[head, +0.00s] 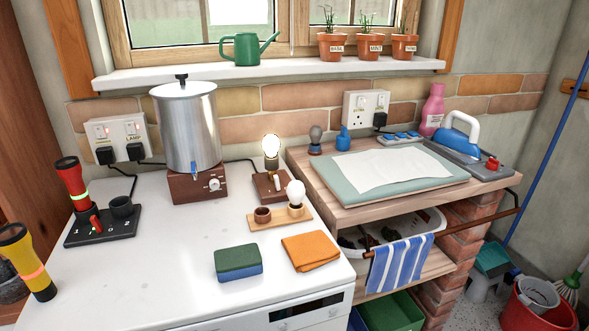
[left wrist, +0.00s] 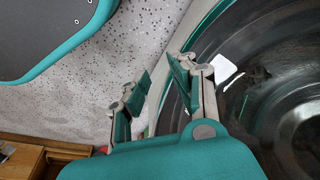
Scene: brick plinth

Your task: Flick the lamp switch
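A small lamp with a glowing bulb (head: 271,146) stands on a brown wooden base (head: 268,187) on the white worktop in the head view. A small pale upright lever (head: 277,183) is on this base. Behind the urn's left side, a double wall socket (head: 119,137) carries a LAMP label, two plugs and two rocker switches showing red. My left gripper (left wrist: 160,82) is open and empty in the left wrist view, above a speckled floor and beside a dark round rim. It is not in the head view. My right gripper is in neither view.
A metal urn (head: 187,125) stands left of the lamp. An unlit bulb (head: 296,192) stands on a wooden tray (head: 262,223) in front of it. A sponge (head: 238,262) and orange cloth (head: 311,251) lie nearer. The worktop's middle left is clear.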

